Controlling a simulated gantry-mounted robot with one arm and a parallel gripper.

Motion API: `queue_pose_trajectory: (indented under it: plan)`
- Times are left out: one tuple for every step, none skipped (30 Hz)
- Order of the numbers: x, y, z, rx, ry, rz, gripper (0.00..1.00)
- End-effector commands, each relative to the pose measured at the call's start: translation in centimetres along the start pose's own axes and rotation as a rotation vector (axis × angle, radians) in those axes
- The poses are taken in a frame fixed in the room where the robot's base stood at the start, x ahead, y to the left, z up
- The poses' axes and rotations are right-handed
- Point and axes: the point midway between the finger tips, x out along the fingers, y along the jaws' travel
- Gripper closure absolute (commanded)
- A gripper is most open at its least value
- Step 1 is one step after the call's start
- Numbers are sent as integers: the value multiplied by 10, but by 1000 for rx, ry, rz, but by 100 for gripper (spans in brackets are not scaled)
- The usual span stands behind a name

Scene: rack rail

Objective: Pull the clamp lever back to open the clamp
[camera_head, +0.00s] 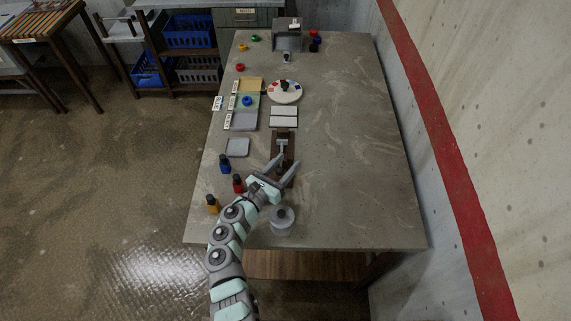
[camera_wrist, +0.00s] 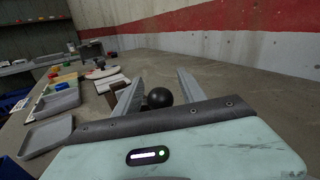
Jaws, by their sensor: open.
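The clamp (camera_head: 283,138) sits on a dark brown base near the middle of the table, with a grey metal part on top. My gripper (camera_head: 290,159) is open over its near end, one finger on each side. In the wrist view, a round black knob (camera_wrist: 160,97), apparently the clamp lever's end, lies between the two open fingers (camera_wrist: 160,78). I cannot tell whether a finger touches it. The lever is mostly hidden by my gripper in the head view. A brown part of the clamp base (camera_wrist: 117,94) shows left of the left finger.
A grey round pot (camera_head: 282,222) stands close to my gripper's near side. A grey tray (camera_head: 237,147) is left of the clamp. The table's right side is clear.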

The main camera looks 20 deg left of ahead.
Motion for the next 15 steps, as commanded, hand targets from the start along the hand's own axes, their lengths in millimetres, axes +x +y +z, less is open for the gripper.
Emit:
queue_pose_trajectory:
  plan:
    - [0, 0, 0, 0, 0, 0, 52]
    - [0, 0, 0, 0, 0, 0, 52]
    - [0, 0, 0, 0, 0, 0, 53]
    - [0, 0, 0, 0, 0, 0, 56]
    - [0, 0, 0, 0, 0, 0, 58]
    - [0, 0, 0, 0, 0, 0, 62]
    - [0, 0, 0, 1, 0, 0, 64]
    - [0, 0, 0, 1, 0, 0, 67]
    - [0, 0, 0, 1, 0, 0, 70]
    - [0, 0, 0, 0, 0, 0, 72]
    - [0, 0, 0, 0, 0, -1, 75]
    - [0, 0, 0, 0, 0, -1, 78]
    - [0, 0, 0, 0, 0, -1, 80]
    - [0, 0, 0, 0, 0, -1, 83]
    - [0, 0, 0, 0, 0, -1, 86]
